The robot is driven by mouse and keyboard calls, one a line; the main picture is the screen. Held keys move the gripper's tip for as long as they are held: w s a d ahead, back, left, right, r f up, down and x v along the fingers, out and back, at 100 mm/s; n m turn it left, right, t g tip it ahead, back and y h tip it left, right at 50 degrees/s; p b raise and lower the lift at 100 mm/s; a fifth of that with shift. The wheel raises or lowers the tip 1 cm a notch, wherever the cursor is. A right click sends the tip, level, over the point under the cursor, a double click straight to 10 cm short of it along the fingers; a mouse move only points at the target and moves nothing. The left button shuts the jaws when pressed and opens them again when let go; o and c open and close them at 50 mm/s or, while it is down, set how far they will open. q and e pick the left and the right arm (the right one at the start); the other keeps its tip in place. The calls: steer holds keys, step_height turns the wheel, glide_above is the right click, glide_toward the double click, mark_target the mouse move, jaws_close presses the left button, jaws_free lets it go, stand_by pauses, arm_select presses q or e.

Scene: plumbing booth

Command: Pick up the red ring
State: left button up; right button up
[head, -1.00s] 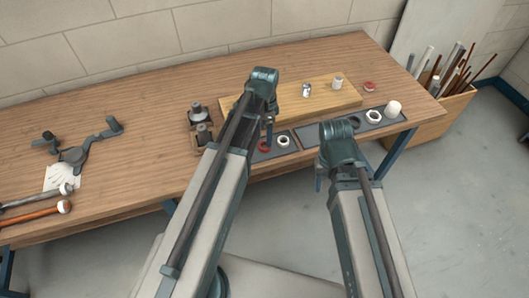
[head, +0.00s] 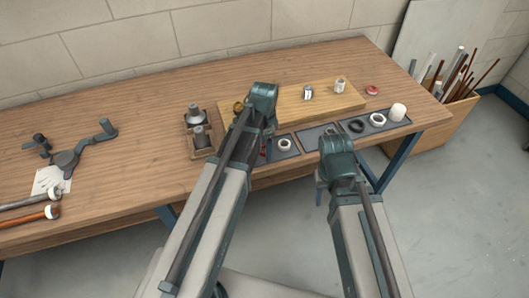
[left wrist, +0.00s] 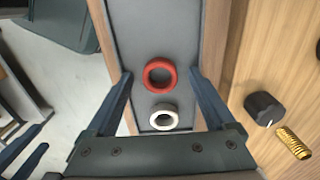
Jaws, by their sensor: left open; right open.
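The red ring (left wrist: 160,74) lies in a grey tray (left wrist: 152,37), with a white ring (left wrist: 164,116) close beside it. In the left wrist view, my open left gripper (left wrist: 160,72) has one finger on each side of the red ring, with gaps on both sides; I cannot tell its height above the ring. In the head view, my left arm mostly hides the red ring, with only a bit of red (head: 264,152) showing by my left gripper (head: 268,140). My right gripper (head: 319,188) is partly hidden by its own wrist, near the table's front edge.
A second red ring-like item (head: 372,90) lies beside a wooden board (head: 325,101). A black ring (head: 356,126) and white parts lie in the right tray. The table's middle (head: 150,170) is clear.

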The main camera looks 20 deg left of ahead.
arm_select(q)
jaws_close()
stand_by(0.3)
steer(key=shift+r, duration=0.15)
